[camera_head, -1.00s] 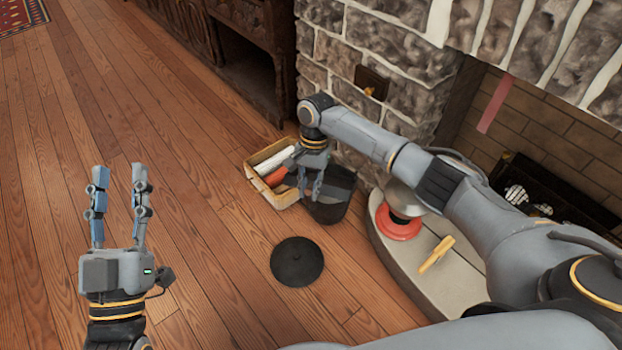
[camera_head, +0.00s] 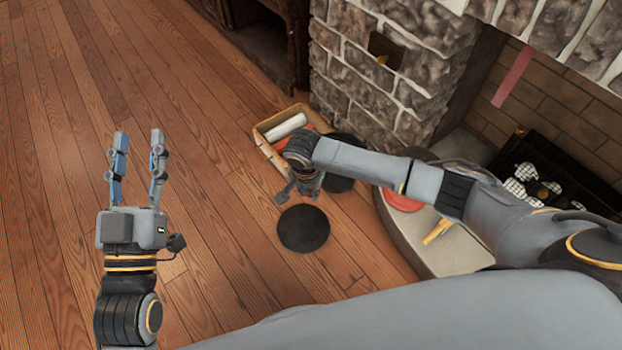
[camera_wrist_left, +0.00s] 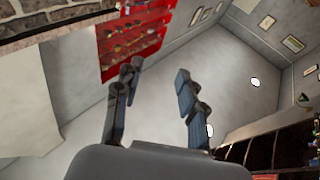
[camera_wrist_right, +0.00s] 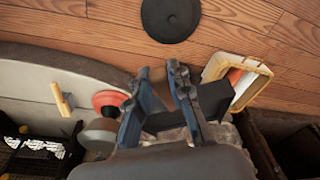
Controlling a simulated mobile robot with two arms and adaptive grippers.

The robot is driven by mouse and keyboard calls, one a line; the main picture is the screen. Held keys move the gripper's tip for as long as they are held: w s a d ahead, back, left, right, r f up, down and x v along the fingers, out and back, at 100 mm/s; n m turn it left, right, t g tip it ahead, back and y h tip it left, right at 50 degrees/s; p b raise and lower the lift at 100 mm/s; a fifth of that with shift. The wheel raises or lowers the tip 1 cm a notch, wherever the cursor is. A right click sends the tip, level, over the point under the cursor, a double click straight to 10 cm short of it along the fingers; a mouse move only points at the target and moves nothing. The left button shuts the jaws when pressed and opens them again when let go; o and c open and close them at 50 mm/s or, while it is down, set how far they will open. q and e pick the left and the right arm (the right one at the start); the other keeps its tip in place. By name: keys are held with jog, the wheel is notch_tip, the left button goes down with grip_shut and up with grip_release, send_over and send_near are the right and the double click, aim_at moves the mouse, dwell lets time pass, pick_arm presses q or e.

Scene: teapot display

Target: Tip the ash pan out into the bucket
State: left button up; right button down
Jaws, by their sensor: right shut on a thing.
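The dark bucket (camera_head: 341,172) stands on the floor beside the hearth, partly hidden by my right arm. A round black lid (camera_head: 303,228) lies flat on the floor in front of it; it also shows in the right wrist view (camera_wrist_right: 170,15). My right gripper (camera_head: 299,192) is beside the bucket, on its left, above the floor near the lid. It is shut on a dark thing (camera_wrist_right: 164,122), which I cannot clearly tell apart from the bucket behind. I cannot make out the ash pan for certain. My left gripper (camera_head: 138,140) is raised, open and empty, far left of the bucket.
A wooden box (camera_head: 266,146) with a white roll and something red stands behind my right gripper. A black grate (camera_head: 540,175) is in the fireplace. The left floor is clear.

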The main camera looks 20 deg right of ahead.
pick_arm(q)
jog(key=shift+s+r+t+h+b, duration=0.3)
jog(key=shift+s+r+t, duration=0.25)
jog(key=shift+r, duration=0.4)
jog(key=shift+s+r+t+h+b, duration=0.3)
jog(key=shift+r+t, duration=0.45)
jog(key=shift+r, duration=0.15)
pick_arm(e)
notch_tip(320, 180, down, 6)
jog(key=s+a+t+h, duration=0.2)
jog(key=shift+s+t, duration=0.25)
jog(key=shift+t, duration=0.05)
